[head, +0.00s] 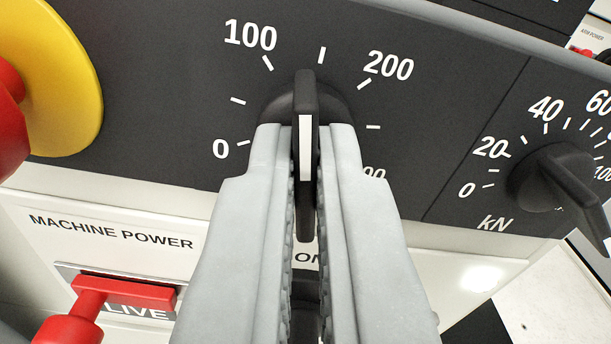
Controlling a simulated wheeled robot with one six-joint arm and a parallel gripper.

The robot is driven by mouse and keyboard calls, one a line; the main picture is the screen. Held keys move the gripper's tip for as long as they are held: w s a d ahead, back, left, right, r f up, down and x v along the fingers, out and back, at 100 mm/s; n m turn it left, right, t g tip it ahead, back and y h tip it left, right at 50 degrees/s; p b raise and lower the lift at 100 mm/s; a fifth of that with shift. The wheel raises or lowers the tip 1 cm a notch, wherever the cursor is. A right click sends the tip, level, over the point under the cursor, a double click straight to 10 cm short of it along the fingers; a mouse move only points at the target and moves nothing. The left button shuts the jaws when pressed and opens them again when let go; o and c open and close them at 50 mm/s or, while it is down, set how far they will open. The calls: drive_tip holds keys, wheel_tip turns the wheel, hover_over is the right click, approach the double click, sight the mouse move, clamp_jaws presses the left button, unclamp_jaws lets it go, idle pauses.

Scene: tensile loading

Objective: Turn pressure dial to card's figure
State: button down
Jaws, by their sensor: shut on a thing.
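The black dial (306,92) with a bar-shaped grip is in the middle of the head view, on a dark panel. Its scale shows 0, 100 and 200, and a last figure partly hidden, ending in 00. My gripper (304,165) is shut on the bar, one grey finger on each side. The bar stands nearly upright, its top end close to the unnumbered tick between 100 and 200. A white stripe runs along the bar. The fingers hide the dial's lower part and any unit label. No card is in view.
A second black dial (548,180), marked kN, is at the right. A red button on a yellow disc (65,75) is close at the upper left. A red switch (125,292) labelled MACHINE POWER is at the lower left, with LIVE partly visible.

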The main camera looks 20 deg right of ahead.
drive_tip(key=m, duration=0.5)
drive_tip(key=shift+m, duration=2.6)
drive_tip(key=c, duration=1.6)
unclamp_jaws()
drive_tip(key=v, duration=1.7)
drive_tip(key=shift+s, duration=0.25)
